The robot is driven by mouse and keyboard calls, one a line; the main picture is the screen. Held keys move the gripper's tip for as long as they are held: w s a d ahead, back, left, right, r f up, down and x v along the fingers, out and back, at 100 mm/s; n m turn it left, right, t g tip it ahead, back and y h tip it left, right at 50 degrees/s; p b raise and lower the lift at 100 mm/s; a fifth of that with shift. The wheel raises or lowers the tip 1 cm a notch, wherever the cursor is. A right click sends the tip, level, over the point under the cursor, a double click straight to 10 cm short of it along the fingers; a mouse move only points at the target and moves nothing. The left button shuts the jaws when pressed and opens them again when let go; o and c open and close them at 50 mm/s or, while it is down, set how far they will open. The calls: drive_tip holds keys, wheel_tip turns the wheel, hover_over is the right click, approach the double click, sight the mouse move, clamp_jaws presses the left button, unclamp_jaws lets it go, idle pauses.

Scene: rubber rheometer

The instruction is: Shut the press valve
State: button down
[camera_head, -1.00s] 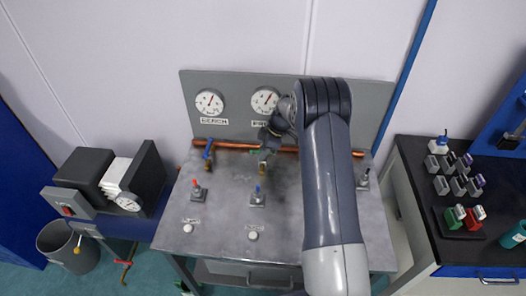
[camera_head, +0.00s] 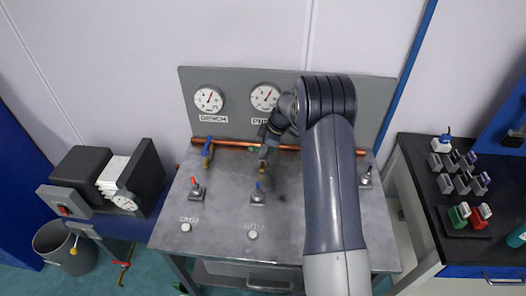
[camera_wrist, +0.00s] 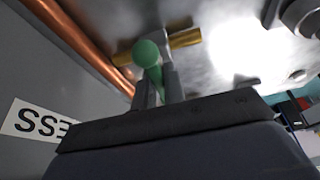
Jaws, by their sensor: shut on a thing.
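The press valve shows in the wrist view as a green lever (camera_wrist: 150,58) with a rounded end, beside a brass body (camera_wrist: 185,39) by the copper pipe. My gripper (camera_wrist: 160,88) is shut on the green lever, with one finger on each side of it. In the head view my gripper (camera_head: 264,152) is at the pipe below the right-hand gauge (camera_head: 265,97), and it hides most of the press valve. Part of the press label (camera_wrist: 38,122) shows upside down in the wrist view.
The copper pipe (camera_head: 232,145) runs along the back panel. A blue-handled valve (camera_head: 207,149) sits on it to the left, under the bench gauge (camera_head: 209,100).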

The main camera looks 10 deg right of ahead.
drive_tip(key=c, duration=1.5)
unclamp_jaws()
drive_tip(key=b+v, duration=0.2)
drive_tip(key=v, duration=0.8)
drive_tip(key=shift+s+d+r, duration=0.1)
drive_tip(key=shift+d+r, duration=0.05)
drive_tip(key=shift+r, duration=0.2)
drive_tip(key=shift+f, duration=0.1)
drive_tip(key=p+x, duration=0.2)
drive_tip(key=x, duration=0.8)
drive_tip(key=shift+a+f, duration=0.2)
drive_tip(key=shift+f, duration=0.1)
drive_tip(key=shift+r+p, duration=0.1)
drive_tip(key=shift+p, duration=0.45)
drive_tip(key=shift+f+b, duration=0.2)
drive_tip(key=shift+b, duration=0.2)
